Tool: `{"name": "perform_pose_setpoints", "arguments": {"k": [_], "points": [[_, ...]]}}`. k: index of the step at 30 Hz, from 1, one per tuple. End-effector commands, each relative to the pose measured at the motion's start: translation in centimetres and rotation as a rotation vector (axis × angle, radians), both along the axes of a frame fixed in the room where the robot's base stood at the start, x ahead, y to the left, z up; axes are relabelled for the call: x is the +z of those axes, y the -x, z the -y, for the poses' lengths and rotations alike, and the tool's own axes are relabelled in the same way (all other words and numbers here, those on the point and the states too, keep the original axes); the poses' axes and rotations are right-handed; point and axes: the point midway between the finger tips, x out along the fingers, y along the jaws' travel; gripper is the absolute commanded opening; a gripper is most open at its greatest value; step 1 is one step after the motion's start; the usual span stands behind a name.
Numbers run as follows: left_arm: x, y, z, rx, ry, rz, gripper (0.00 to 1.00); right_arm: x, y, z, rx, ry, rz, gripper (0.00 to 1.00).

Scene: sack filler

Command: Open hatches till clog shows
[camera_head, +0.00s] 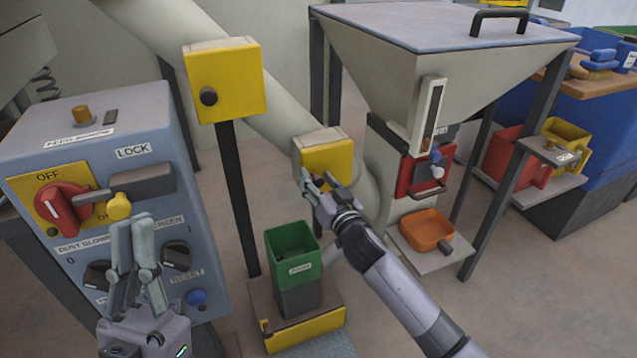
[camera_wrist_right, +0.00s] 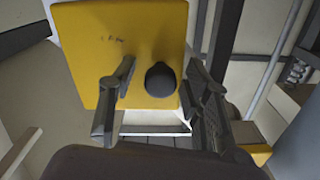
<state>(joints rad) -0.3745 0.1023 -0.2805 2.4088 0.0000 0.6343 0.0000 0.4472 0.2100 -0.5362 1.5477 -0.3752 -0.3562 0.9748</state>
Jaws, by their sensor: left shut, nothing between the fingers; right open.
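The upper yellow hatch (camera_head: 222,84), with a black knob, sits closed on the slanted pale pipe. The lower yellow hatch (camera_head: 330,157) sits further down the pipe. My right gripper (camera_head: 312,182) is at its front and covers part of it. In the right wrist view a yellow hatch face (camera_wrist_right: 98,55) with a black knob (camera_wrist_right: 160,79) lies between the open fingers, which do not seem to grip it. A red hatch (camera_head: 404,176) is under the hopper, partly behind a handle. My left gripper (camera_head: 132,222) is shut and empty before the control box. No clog is visible.
The grey control box (camera_head: 85,110) has a red OFF switch (camera_head: 62,207) and a LOCK bar. A green bin (camera_head: 293,247) stands on a yellow-edged platform below the pipe. An orange tray (camera_head: 426,228) sits under the hopper (camera_head: 440,62). Hopper legs stand at right.

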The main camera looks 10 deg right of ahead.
Motion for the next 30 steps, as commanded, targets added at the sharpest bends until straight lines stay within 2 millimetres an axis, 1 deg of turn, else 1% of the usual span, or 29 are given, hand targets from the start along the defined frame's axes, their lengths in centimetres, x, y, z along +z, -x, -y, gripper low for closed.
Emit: {"name": "perform_pose_setpoints", "arguments": {"k": [5,25,30], "points": [[0.02,0.00,0.01,0.000,0.000,0.000,0.00,0.00,0.02,-0.02,0.000,0.000,0.000,0.44],[0.02,-0.02,0.00,0.001,-0.001,-0.001,0.00,-0.02,0.04,0.00,0.000,0.000,0.000,0.00],[0.02,-0.03,0.00,0.000,0.000,-0.001,0.00,-0.02,0.04,0.00,0.000,0.001,0.000,0.00]]}}
